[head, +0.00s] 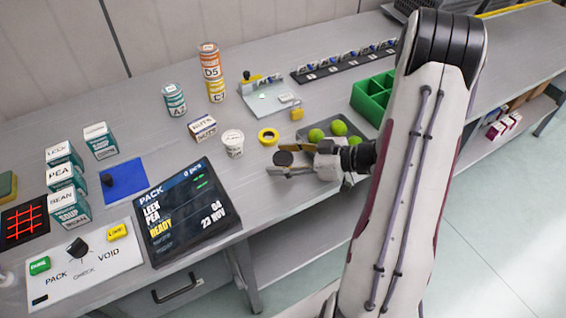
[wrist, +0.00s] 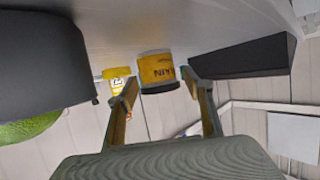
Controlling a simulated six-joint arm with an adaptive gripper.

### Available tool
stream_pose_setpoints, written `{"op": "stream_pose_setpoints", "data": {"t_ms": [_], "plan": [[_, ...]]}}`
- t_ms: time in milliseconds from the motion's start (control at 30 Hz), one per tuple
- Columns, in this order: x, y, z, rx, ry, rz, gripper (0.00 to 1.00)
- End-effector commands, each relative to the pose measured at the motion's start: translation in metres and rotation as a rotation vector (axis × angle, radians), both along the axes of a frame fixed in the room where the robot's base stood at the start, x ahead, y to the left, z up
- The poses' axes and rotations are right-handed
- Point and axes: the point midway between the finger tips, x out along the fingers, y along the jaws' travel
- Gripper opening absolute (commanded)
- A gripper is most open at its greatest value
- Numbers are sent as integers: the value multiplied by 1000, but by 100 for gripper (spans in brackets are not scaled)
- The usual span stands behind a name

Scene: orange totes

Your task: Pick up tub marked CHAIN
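The tub marked CHAIN shows in the head view as a dark round lid (head: 283,158) between the fingers of my gripper (head: 279,160). In the wrist view, which shows the scene upside down, the tub (wrist: 157,71) is orange-yellow with dark lettering, partly readable as "HAIN", and a dark lid. It stands upright on the bench. My gripper (wrist: 158,82) is open, with one finger on each side of the tub near the fingertips. I see no clear contact. In the head view my fingers hide most of the tub's body.
The PACK screen (head: 186,214) is at front left, with bare bench between.

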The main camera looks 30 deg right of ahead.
Motion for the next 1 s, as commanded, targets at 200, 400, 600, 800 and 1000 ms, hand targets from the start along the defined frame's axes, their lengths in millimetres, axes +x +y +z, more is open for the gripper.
{"op": "stream_pose_setpoints", "data": {"t_ms": [200,400,600,800,1000], "plan": [[0,0,0,0,0,0,15],[0,0,0,0,0,0,15],[0,0,4,1,-1,0,15],[0,0,16,-2,-3,0,15],[0,0,36,-2,-3,0,15]]}}
